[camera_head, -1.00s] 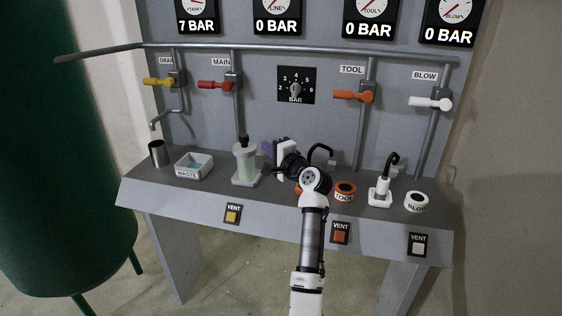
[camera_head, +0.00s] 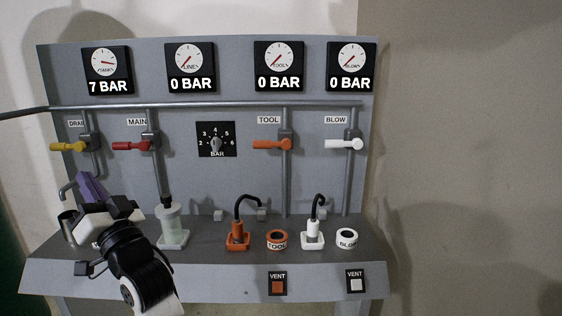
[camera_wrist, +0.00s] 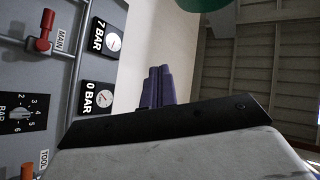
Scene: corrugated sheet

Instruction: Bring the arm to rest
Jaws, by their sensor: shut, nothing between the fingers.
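My gripper (camera_head: 90,186) is at the lower left of the head view, its purple fingers pointing up in front of the panel. In the wrist view the two purple fingers (camera_wrist: 158,88) are together, with nothing between them. My arm hides the waste tray and covers part of the metal cup (camera_head: 67,224). I cannot tell whether the gripper touches anything. Behind the fingers, the wrist view shows a pale wall and part of the panel.
The bench (camera_head: 210,282) carries a clear jar (camera_head: 172,228), an orange plug holder (camera_head: 238,235), a white one (camera_head: 312,233) and two rings. The yellow lever (camera_head: 68,147) and the drain spout are near my gripper. Free floor and wall lie to the right.

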